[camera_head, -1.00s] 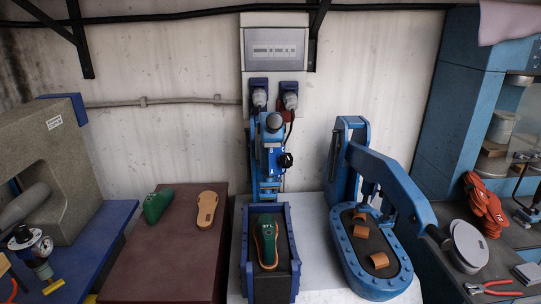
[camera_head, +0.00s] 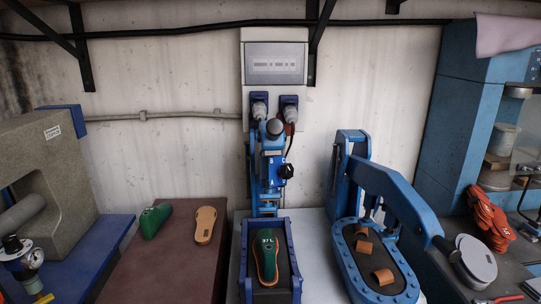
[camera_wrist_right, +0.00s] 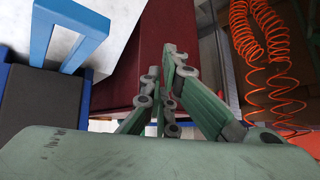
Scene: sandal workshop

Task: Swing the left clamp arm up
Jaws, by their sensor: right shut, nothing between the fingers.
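Two blue machines stand side by side in the head view. A green sandal piece (camera_head: 265,257) with a tan edge lies in that tray. The right blue machine's arm (camera_head: 392,193) slopes down over an oval bed (camera_head: 354,279). I cannot tell which part is the left clamp arm. My right gripper (camera_wrist_right: 172,58) is shut and empty in the wrist view, over a maroon tabletop. A blue frame (camera_wrist_right: 40,38) beside a dark pad stands to its left. My left gripper is not in view.
In the head view, a maroon table (camera_head: 165,270) at left holds a green piece (camera_head: 154,221) and a tan sole (camera_head: 205,225). A beige machine (camera_head: 60,195) stands further left. Orange coiled hoses (camera_wrist_right: 262,50) hang at right in the wrist view.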

